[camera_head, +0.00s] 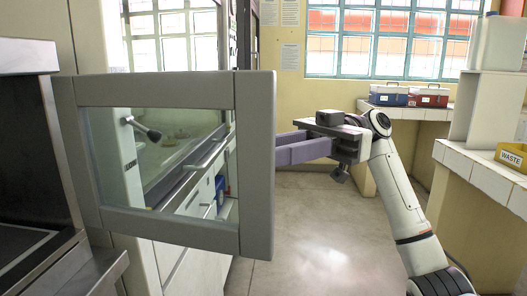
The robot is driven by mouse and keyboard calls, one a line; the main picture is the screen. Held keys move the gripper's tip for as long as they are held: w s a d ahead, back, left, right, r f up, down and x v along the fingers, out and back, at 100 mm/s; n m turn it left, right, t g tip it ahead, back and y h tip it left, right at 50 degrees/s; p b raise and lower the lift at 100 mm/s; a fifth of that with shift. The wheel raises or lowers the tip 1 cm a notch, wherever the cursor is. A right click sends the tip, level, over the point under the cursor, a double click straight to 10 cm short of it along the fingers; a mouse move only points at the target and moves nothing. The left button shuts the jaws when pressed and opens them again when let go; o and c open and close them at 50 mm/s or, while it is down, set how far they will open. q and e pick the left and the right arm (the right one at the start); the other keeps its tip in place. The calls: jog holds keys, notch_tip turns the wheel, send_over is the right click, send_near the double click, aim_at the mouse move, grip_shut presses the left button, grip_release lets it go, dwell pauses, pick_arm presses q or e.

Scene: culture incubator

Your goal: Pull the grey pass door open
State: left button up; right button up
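The grey pass door (255,165) fills the left middle of the head view. It is a thick grey frame around a clear pane, and its free edge is on the right. It stands swung out from the wall opening. My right gripper (282,148) is just right of the door's free edge, with its purple-grey fingers pointing left toward it. The fingertips look close to the frame in the picture; whether they touch it cannot be told. The gap between the fingers is unclear. My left gripper is out of view.
A black-knobbed lever (150,133) and a bench with drawers show through the pane. A dark cabinet (30,140) stands at far left. The middle floor (315,235) is clear.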

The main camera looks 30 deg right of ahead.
pick_arm(q)
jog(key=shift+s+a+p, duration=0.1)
jog(key=shift+p, duration=0.4)
pick_arm(e)
jog(key=w+d, duration=0.1)
jog(key=d, duration=0.8)
jog(key=shift+w+d, duration=0.15)
jog(key=shift+d, duration=0.1)
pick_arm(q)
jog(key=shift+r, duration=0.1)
